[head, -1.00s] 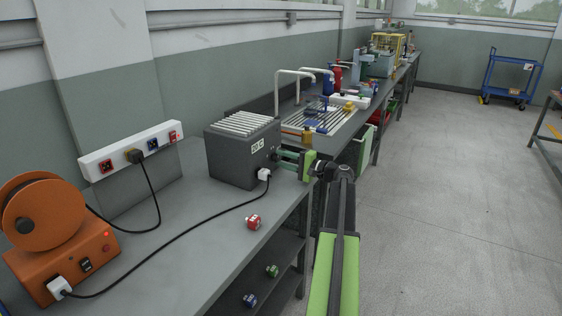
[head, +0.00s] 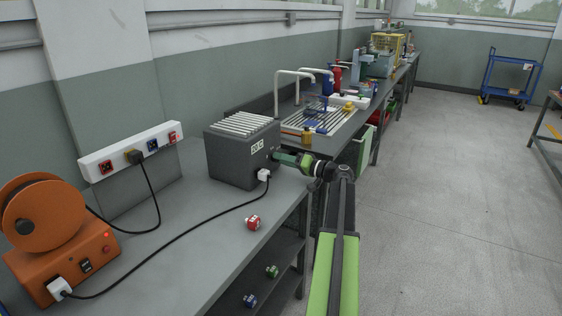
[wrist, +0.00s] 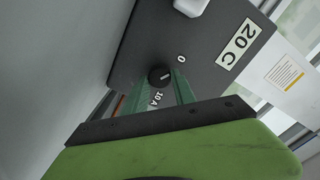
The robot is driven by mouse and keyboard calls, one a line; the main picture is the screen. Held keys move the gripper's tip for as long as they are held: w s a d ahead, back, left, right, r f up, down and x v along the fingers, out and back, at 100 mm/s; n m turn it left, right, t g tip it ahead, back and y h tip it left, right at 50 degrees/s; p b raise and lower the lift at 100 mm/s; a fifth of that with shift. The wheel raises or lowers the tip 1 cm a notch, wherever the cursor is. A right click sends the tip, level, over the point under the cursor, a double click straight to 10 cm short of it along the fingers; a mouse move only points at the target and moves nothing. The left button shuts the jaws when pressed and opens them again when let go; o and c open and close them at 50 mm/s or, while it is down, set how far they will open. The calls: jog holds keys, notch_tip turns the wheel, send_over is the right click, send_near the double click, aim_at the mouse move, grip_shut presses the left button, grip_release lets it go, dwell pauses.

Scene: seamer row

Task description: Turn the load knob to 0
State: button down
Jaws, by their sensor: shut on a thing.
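The load box (head: 230,158) is a dark grey case with a slatted top and a "20 C" label, standing on the bench. In the wrist view, its black load knob (wrist: 160,76) sits on the panel (wrist: 150,40) between a printed "0" and "10 A". A pale line on the knob slants toward the upper right, roughly toward the "0"; I cannot tell if it lines up exactly. My gripper (head: 276,156) has its green fingers against the panel on either side of the knob, shut on it. The knob is hidden in the head view.
A white plug (head: 264,175) and black cable run from the box to an orange reel unit (head: 75,260). A red-and-white weight-like block (head: 254,222) lies near the bench edge.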

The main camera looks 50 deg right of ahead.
jog(key=shift+a+n, duration=0.1)
jog(key=shift+n, duration=0.4)
jog(key=c, duration=1)
grip_release()
jog(key=shift+c, duration=0.2)
jog(key=v, duration=1.7)
jog(key=shift+s, duration=0.25)
jog(key=shift+f, duration=0.1)
